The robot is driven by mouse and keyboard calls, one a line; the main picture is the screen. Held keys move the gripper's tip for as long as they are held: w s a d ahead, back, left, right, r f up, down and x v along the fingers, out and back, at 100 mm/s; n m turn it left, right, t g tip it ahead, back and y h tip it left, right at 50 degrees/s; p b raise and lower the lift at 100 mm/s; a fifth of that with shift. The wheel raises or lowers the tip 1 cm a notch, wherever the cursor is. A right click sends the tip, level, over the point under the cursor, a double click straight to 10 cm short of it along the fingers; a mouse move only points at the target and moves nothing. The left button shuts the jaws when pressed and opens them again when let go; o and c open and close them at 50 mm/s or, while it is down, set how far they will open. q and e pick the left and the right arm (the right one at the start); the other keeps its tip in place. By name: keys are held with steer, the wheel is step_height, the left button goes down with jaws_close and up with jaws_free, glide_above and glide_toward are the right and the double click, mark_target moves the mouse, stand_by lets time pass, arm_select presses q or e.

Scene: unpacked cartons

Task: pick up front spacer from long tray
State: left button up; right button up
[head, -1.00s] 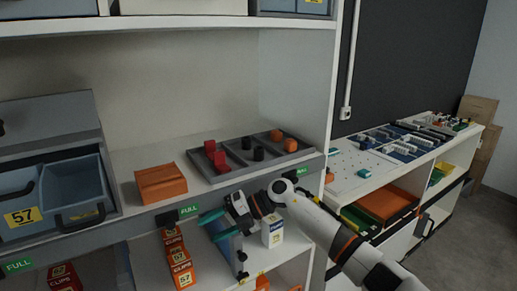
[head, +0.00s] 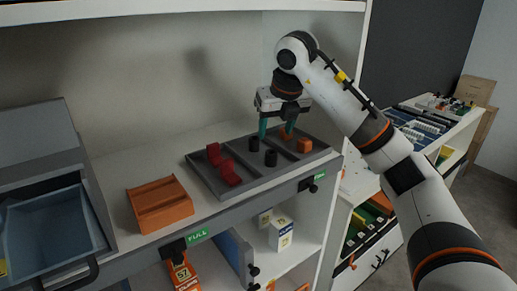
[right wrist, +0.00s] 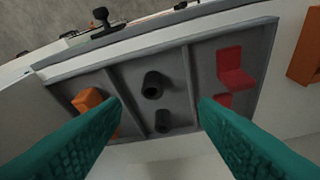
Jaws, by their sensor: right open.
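The long tray (head: 205,184) is dark grey with three compartments and lies on the shelf. Two black cylindrical spacers stand in its middle compartment: the front spacer (head: 271,158) near the shelf edge and the rear spacer (head: 254,144). In the right wrist view the front spacer (right wrist: 152,85) shows a hole in its top, and the rear spacer (right wrist: 163,121) is below it in the picture. My right gripper (head: 276,129) is open and empty above the tray, pointing down. Its teal fingers (right wrist: 159,105) appear either side of the spacers, touching neither. My left gripper is out of view.
Red pieces (head: 228,172) occupy the tray's left compartment, orange pieces (head: 304,145) the right one. The cabinet's side wall stands close on the right.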

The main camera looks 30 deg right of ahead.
mark_target(272, 154)
steer(key=x, duration=0.1)
steer(key=p+x, duration=0.1)
steer(key=x, duration=0.3)
steer(key=shift+s+d+f+p, duration=0.15)
steer(key=shift+d+f+p, duration=0.15)
steer(key=shift+p, duration=0.1)
steer(key=shift+w+f, duration=0.2)
steer(key=p+x, duration=0.1)
steer(key=x, duration=0.1)
steer(key=p+x, duration=0.1)
steer(key=x, duration=0.1)
steer(key=shift+d, duration=0.25)
steer(key=shift+w+d+f, duration=0.1)
steer(key=shift+w+f, duration=0.1)
steer(key=shift+f, duration=0.3)
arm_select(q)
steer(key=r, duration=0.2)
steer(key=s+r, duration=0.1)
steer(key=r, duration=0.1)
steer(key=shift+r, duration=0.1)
arm_select(e)
steer(key=shift+c, duration=0.2)
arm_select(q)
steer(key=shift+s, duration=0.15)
arm_select(e)
steer(key=c, duration=1)
steer(key=shift+r, duration=0.15)
